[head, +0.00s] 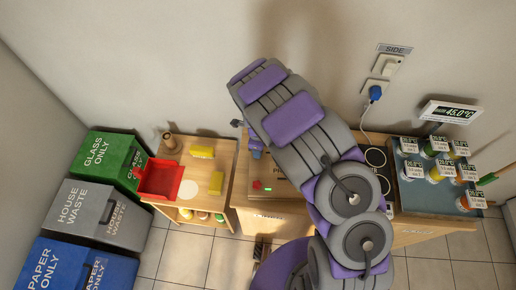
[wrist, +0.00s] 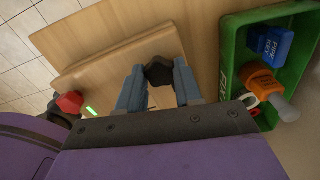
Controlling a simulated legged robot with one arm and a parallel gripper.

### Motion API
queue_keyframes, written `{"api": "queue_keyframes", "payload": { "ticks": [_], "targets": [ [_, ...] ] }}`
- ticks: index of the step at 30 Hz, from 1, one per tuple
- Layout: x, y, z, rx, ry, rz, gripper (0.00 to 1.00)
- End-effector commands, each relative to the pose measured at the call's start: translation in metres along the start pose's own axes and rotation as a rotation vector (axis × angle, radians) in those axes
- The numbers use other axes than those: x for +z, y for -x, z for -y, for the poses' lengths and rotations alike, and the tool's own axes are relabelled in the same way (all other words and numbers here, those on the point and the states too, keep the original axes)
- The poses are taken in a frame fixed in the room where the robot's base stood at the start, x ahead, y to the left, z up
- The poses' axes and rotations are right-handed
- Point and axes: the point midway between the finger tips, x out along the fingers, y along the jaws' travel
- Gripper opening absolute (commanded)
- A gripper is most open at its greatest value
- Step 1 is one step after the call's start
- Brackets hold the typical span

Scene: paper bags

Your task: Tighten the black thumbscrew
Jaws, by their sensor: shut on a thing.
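The black thumbscrew (wrist: 159,72) shows in the wrist view as a dark faceted knob between the tips of my gripper (wrist: 159,84). The two blue-grey fingers stand on either side of it, and the gripper is shut on it. The knob sits at the edge of a light wooden block (wrist: 110,65); its shaft is hidden. In the head view my purple and grey arm reaches over the wooden bench (head: 270,209) and covers much of it. The thumbscrew cannot be made out there.
A green tray (wrist: 229,70) right of the gripper holds a blue tag (wrist: 270,43) and an orange-handled tool (wrist: 262,82). A red knob (wrist: 69,102) lies left. The head view shows bins (head: 84,215), a red tray (head: 160,179) and a rack of labelled jars (head: 425,196).

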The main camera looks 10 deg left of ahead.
Motion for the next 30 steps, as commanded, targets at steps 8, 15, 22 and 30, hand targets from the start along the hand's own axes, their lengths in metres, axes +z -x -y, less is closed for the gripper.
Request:
{"api": "queue_keyframes", "payload": {
  "ticks": [8,15,22,30],
  "targets": [
    [0.0011,0.0009,0.0012,-0.004,0.001,0.002,0.50],
    [-0.0006,0.0007,0.0007,-0.002,0.002,0.002,0.53],
    [-0.0033,0.0008,-0.0008,-0.001,0.002,0.001,0.53],
    [-0.0032,0.0004,-0.0006,-0.001,0.003,0.001,0.41]
  ]
}}
